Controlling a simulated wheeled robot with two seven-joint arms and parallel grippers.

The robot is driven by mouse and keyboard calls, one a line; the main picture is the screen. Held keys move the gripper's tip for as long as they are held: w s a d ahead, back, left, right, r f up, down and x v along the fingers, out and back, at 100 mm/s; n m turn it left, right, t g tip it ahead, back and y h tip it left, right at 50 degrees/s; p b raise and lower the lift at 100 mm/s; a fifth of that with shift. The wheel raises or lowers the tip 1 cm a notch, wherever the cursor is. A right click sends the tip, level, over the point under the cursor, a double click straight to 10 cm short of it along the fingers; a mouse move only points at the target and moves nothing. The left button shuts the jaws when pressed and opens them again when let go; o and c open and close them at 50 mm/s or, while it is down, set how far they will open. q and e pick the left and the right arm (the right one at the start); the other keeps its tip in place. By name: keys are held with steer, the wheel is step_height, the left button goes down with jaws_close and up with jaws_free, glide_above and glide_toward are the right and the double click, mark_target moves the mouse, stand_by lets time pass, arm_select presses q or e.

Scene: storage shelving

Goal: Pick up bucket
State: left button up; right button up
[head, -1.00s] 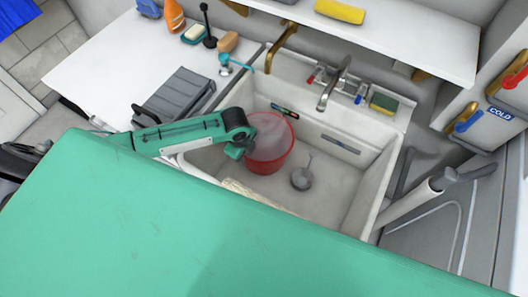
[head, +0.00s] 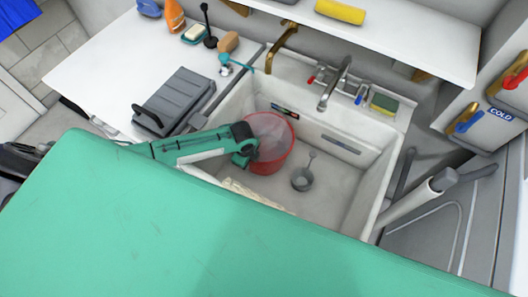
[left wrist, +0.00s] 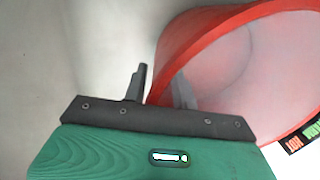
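The red bucket (head: 285,158), with a pale inside, stands in the white sink basin at its back left. It also shows in the left wrist view (left wrist: 175,50), with its red rim sweeping across the upper right. My left gripper (head: 250,150) is at the bucket's left side. In the left wrist view, my left gripper (left wrist: 160,88) has one dark finger outside the bucket wall. The other finger shows dimly within the bucket's outline. The fingers are a small gap apart with the wall between them; whether they press on it is unclear. My right gripper is not in view.
The sink (head: 350,207) holds a small grey pan (head: 302,180). Taps (head: 335,85) stand at its back edge, with a sponge (head: 384,103) beside them. A grey box (head: 177,100) sits on the left counter. A shelf (head: 420,40) hangs above. A green surface (head: 180,230) fills the foreground.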

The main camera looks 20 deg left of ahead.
arm_select(q)
jaws_close()
stand_by(1.3)
